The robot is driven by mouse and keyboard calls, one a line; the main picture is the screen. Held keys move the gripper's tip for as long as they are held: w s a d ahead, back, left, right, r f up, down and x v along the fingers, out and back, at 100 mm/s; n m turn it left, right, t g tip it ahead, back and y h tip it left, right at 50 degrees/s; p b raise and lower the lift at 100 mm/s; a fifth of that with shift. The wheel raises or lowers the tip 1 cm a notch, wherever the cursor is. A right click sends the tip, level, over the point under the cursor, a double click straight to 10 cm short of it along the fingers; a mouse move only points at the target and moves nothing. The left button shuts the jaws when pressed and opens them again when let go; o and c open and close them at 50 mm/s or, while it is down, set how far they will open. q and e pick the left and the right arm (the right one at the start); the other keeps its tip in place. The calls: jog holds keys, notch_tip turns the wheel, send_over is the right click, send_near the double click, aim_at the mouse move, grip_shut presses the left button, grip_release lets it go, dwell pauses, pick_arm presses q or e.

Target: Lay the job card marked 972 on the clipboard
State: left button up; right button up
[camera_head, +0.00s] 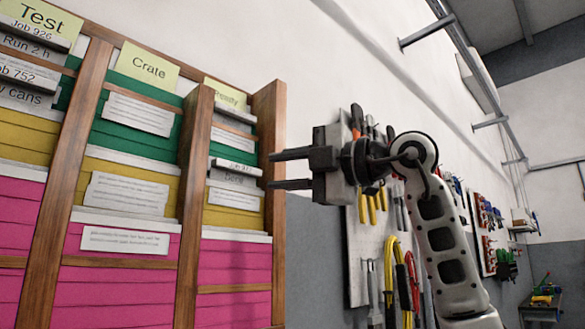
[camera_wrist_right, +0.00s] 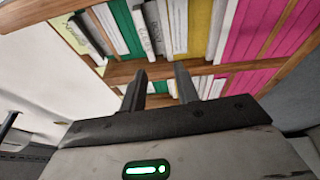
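Job cards sit in the slots of a wooden rack (camera_head: 190,150) at the left of the head view. I can read Job 926 and Job 752 in the Test column; 972 is not legible on any card. In the Ready column, a card (camera_head: 236,167) starting "Job" stands partly raised from its slot. My right gripper (camera_head: 270,171) is open and empty beside the rack's right post, fingers pointing at the Ready column. The right wrist view shows both fingers (camera_wrist_right: 161,72) apart in front of the rack's cards. The clipboard and my left gripper are not in view.
A tool board (camera_head: 358,245) with pliers and coloured cables hangs behind my right arm. Another tool panel (camera_head: 480,230) and a bench (camera_head: 542,305) are farther right. The rack's right post (camera_head: 268,110) is close to my fingertips.

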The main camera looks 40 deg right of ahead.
aim_at(243, 167)
jog(key=shift+m+t+h, duration=0.3)
jog(key=shift+m+h, duration=0.2)
jog(key=shift+m, duration=0.1)
jog(key=w+r+p, duration=0.1)
jog(key=w, duration=0.1)
jog(key=w+p, duration=0.1)
jog(key=w, duration=0.2)
jog(key=w+a+r+p, duration=0.1)
jog(key=w, duration=0.2)
jog(key=shift+w+a+r, duration=0.1)
jog(key=shift+w+r, duration=0.1)
jog(key=shift+r, duration=0.1)
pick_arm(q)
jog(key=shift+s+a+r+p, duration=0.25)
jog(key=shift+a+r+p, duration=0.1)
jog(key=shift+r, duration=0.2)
pick_arm(e)
jog(key=shift+w+a, duration=0.1)
jog(key=shift+w, duration=0.2)
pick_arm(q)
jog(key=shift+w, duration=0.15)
pick_arm(e)
grip_shut()
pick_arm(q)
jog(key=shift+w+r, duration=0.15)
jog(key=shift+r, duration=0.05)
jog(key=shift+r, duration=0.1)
